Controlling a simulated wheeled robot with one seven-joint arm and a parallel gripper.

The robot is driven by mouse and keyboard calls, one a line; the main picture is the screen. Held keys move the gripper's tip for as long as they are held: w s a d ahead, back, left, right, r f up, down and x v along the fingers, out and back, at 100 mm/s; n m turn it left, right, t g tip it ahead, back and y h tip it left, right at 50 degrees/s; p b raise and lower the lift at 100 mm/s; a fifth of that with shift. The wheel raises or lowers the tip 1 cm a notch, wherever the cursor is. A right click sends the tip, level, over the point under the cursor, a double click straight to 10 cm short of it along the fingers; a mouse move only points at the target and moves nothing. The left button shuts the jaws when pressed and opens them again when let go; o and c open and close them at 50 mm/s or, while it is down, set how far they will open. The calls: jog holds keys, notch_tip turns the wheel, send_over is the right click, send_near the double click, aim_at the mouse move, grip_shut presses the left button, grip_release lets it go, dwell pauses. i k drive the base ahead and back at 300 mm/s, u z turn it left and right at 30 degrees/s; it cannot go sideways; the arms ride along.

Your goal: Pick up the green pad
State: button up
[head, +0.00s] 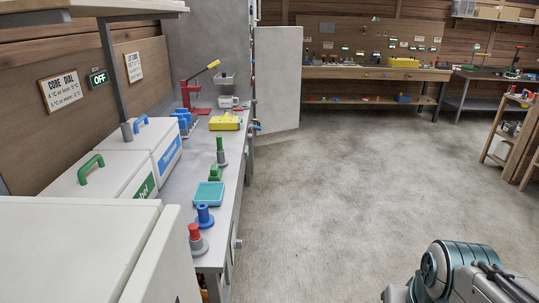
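On the long grey bench at left, a flat teal-green pad-like block (209,194) lies near the bench's right edge. Just behind it is a small, brighter green object (215,173); I cannot tell for sure which of the two is the green pad. Nothing is seen touching either from above. Part of my arm shows at the bottom right, over the floor and well apart from the bench. My gripper is out of view.
The grey bench (228,200) also holds a green-handled stamp-like piece (220,150), a blue one (204,216), a red-topped one (195,236) and a yellow box (225,122). White lidded boxes (105,172) stand at left. The concrete floor (340,190) is clear.

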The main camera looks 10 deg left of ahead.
aim_at(216, 174)
jog(key=z, duration=0.15)
jog(key=i, duration=1.65)
jog(key=u, duration=0.4)
jog(key=i, duration=1.35)
jog(key=u, duration=1.6)
jog(key=i, duration=0.8)
jog(key=u, duration=0.55)
